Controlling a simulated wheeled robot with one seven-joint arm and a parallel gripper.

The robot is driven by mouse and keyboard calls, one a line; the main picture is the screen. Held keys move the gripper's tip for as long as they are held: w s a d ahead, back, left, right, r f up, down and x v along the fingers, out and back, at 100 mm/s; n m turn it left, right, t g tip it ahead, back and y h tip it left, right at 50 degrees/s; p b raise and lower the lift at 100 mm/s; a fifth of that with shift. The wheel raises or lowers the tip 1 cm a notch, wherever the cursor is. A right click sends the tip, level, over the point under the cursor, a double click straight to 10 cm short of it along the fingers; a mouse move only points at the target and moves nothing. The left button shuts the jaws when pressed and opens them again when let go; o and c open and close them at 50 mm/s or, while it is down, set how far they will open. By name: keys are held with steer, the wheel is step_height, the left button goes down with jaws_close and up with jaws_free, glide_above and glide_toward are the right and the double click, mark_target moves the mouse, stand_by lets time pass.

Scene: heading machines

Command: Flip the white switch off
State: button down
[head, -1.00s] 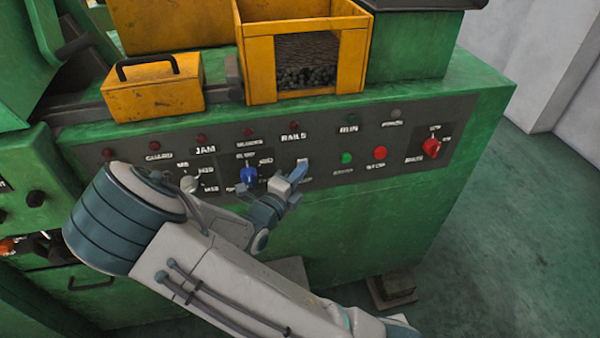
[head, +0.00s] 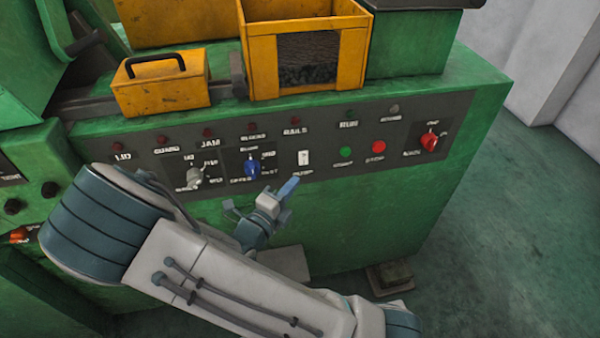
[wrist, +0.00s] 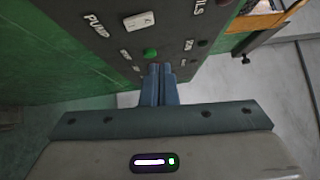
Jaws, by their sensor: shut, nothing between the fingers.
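The white switch (head: 303,157) is a small upright rocker on the dark control panel (head: 330,185), between the blue knob and the green button. It also shows in the wrist view (wrist: 139,21), beside a label reading PUMP. I cannot tell its on or off position for sure. My gripper (head: 290,186) is shut and empty, with its blue fingers just below the switch and apart from it. In the wrist view the closed fingertips (wrist: 160,70) lie side by side, and the switch is up and left of them.
A blue knob (head: 251,168) and a grey knob (head: 194,177) are left of the switch. A green button (head: 347,158), red button (head: 378,147) and red knob (head: 429,142) are to the right. A yellow bin (head: 258,70) stands above the panel. The floor at right is clear.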

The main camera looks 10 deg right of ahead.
steer(key=shift+r+v, duration=0.15)
steer(key=shift+v, duration=0.9)
steer(key=shift+r+v, duration=0.15)
steer(key=shift+v, duration=0.9)
